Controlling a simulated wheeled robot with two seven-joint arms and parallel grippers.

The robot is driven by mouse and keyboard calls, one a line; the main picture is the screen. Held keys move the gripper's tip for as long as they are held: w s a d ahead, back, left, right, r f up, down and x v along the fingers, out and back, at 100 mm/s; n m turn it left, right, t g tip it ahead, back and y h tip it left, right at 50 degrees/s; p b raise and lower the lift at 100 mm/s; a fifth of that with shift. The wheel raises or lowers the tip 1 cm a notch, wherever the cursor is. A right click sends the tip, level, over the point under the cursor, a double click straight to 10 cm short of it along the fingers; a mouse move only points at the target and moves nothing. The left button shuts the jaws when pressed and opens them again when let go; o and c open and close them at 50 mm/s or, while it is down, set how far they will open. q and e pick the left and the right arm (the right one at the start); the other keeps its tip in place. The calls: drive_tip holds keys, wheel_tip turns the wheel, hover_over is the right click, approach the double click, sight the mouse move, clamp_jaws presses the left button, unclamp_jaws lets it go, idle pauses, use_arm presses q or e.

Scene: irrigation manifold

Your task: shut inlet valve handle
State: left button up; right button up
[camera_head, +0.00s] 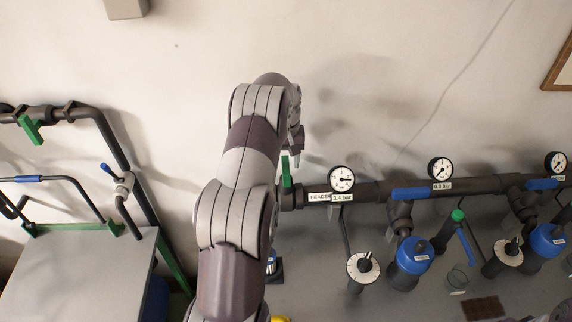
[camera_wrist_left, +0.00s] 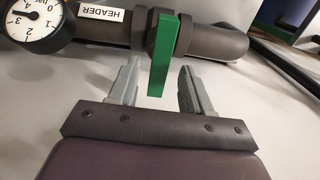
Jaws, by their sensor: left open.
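The green inlet valve handle (camera_head: 286,171) stands at the left end of the dark header pipe, beside the HEADER label. In the left wrist view the green handle (camera_wrist_left: 161,58) reaches down from the pipe between my two fingers. My left gripper (camera_head: 298,147) is partly hidden behind my own arm in the head view. In the wrist view the left gripper (camera_wrist_left: 160,72) is open, one finger on each side of the handle with gaps showing. I cannot tell whether the handle is fully within the fingers' depth. My right gripper is not in view.
A pressure gauge (camera_head: 341,179) sits on the header just right of the handle. Further right are blue-handled valves (camera_head: 411,193), a dial (camera_head: 362,267) and blue canisters (camera_head: 413,255). A grey bench (camera_head: 85,275) with pipes stands at left. The wall lies close behind the header.

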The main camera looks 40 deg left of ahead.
sight(286, 167)
use_arm(q)
wheel_tip(286, 167, up, 10)
drive_tip(key=p, duration=0.7)
drive_tip(key=shift+p, duration=0.35)
drive_tip(key=shift+r, duration=0.2)
wheel_tip(286, 167, up, 3)
drive_tip(key=p, duration=0.3)
drive_tip(key=shift+f, duration=0.1)
